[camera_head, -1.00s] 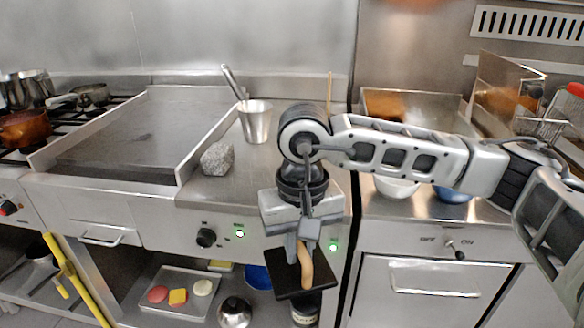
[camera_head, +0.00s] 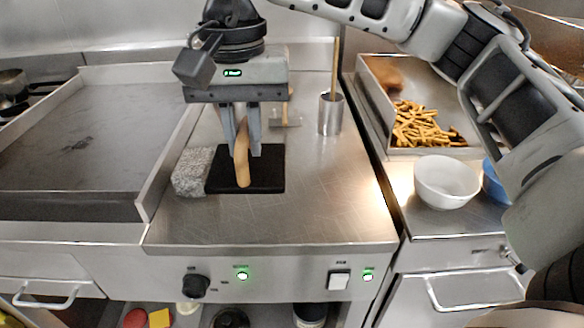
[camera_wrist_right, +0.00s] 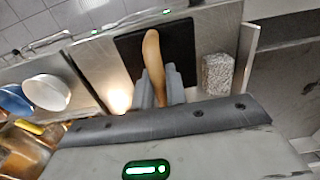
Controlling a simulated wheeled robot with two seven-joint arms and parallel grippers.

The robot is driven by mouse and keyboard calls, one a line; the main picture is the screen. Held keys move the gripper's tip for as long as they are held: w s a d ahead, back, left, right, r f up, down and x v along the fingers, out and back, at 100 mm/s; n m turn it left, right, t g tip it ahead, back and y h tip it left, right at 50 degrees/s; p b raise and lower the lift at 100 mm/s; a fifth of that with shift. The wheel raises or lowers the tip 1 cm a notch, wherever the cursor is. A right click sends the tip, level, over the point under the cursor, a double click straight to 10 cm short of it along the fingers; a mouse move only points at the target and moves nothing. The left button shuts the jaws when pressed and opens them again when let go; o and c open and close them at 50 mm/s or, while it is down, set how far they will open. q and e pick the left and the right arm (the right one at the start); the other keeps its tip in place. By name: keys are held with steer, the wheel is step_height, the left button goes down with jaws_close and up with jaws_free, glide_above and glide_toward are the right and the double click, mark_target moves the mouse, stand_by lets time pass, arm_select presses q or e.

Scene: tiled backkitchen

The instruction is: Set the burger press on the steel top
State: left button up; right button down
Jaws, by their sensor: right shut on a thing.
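The burger press is a flat black square plate (camera_head: 265,172) with a light wooden handle (camera_head: 242,168). My right gripper (camera_head: 241,140) is shut on the handle, pointing down. The plate is level over the steel top (camera_head: 310,205), just right of the grey stone block (camera_head: 192,172). I cannot tell whether it touches the steel or hovers slightly above. In the right wrist view the press plate (camera_wrist_right: 181,42) and the gripper fingers (camera_wrist_right: 160,88) around the handle also show. My left gripper is not in view.
A griddle (camera_head: 85,140) with a raised rim lies to the left. A steel cup (camera_head: 331,113) with a wooden stick stands behind right. A fries tray (camera_head: 425,125) and white bowl (camera_head: 440,180) are on the right counter. The steel top's front and right are clear.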

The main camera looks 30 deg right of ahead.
mark_target(271, 152)
steer(key=d, duration=0.1)
steer(key=d+f, duration=0.1)
steer(key=d, duration=0.2)
steer(key=shift+w+f, duration=0.25)
steer(key=shift+w, duration=0.1)
steer(key=d+f, duration=0.2)
steer(key=f, duration=0.1)
steer(key=d+f, duration=0.2)
steer(key=shift+w+f+p, duration=0.2)
steer(key=shift+w+p, duration=0.15)
steer(key=shift+w, duration=0.05)
steer(key=shift+w+d+f, duration=0.1)
steer(key=shift+d+f, duration=0.05)
steer(key=shift+f, duration=0.8)
steer(key=shift+d+f, duration=0.15)
steer(key=shift+f, duration=0.75)
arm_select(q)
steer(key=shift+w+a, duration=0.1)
arm_select(e)
steer(key=shift+f, duration=0.1)
steer(key=c, duration=1.8)
jaws_free()
steer(key=shift+f, duration=0.15)
steer(key=o, duration=0.4)
